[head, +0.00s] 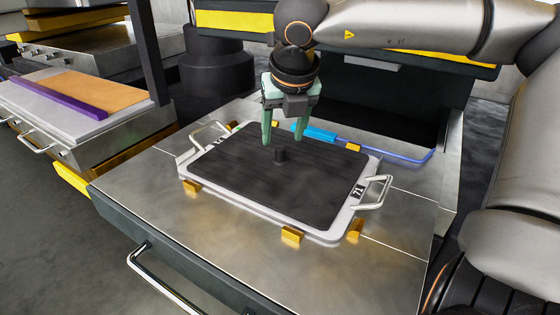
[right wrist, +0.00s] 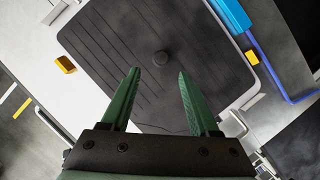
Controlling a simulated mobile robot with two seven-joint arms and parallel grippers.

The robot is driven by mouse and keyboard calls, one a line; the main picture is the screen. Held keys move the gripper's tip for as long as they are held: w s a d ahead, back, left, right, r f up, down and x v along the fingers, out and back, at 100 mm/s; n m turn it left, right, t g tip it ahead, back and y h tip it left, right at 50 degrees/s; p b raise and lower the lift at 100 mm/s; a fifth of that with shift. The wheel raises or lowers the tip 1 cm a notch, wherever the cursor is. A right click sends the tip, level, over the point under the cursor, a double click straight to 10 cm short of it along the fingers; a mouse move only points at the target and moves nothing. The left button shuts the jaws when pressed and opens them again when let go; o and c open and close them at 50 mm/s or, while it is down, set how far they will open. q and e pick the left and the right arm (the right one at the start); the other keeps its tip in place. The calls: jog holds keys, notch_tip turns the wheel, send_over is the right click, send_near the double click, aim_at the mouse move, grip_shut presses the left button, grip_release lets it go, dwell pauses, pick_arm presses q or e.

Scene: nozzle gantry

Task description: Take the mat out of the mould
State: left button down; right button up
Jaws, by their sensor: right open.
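The dark grey mat (head: 250,185) lies in the light-coloured mould (head: 215,198), a shallow tray with a metal handle at each end. My right gripper (head: 283,138) is open and empty, pointing down over the mat close to the knob. My left gripper is not in view.
Yellow blocks (head: 292,236) sit around the mould on the metal table (head: 150,190). A blue tool (head: 315,133) with a blue hose lies behind the mould. At the left, another bench carries an orange board (head: 75,88) and a purple bar (head: 60,98).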

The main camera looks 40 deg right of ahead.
aim_at(280, 147)
jog(key=shift+w+d+p+x, duration=0.15)
jog(key=shift+w+p+x, duration=0.05)
jog(key=shift+x, duration=1.45)
jog(key=shift+w+d+p+x, duration=0.15)
jog(key=shift+p+x, duration=0.05)
jog(key=shift+x, duration=1.5)
jog(key=shift+r, duration=0.2)
jog(key=shift+c, duration=0.2)
grip_shut()
jog(key=shift+r, duration=0.1)
